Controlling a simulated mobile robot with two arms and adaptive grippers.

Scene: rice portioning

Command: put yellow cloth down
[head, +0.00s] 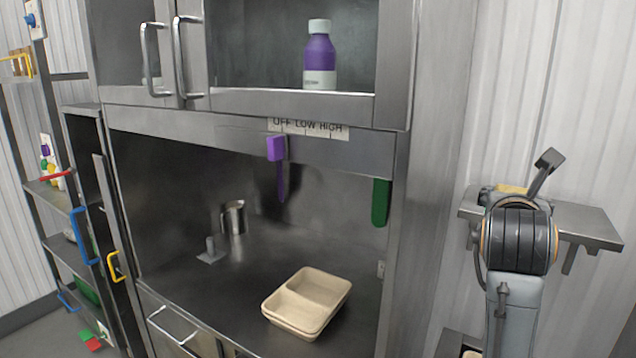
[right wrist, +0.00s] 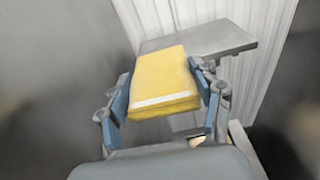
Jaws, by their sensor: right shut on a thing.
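The yellow cloth (right wrist: 163,78) is a thick folded block with a pale front edge in the right wrist view. My right gripper (right wrist: 160,90) is shut on it, with one blue finger pad at each side. In the head view only a small strip of the cloth (head: 513,189) shows behind my right arm, and the fingertips are hidden there. The cloth overlaps the grey wall shelf (head: 590,226) in view; I cannot tell whether it touches it. The shelf also shows in the right wrist view (right wrist: 225,40). My left gripper is in neither view.
A steel cabinet holds a purple bottle (head: 319,58) above and a beige tray (head: 325,321) on its counter. A metal cup (head: 233,217) stands further back. The shelf's right part is bare.

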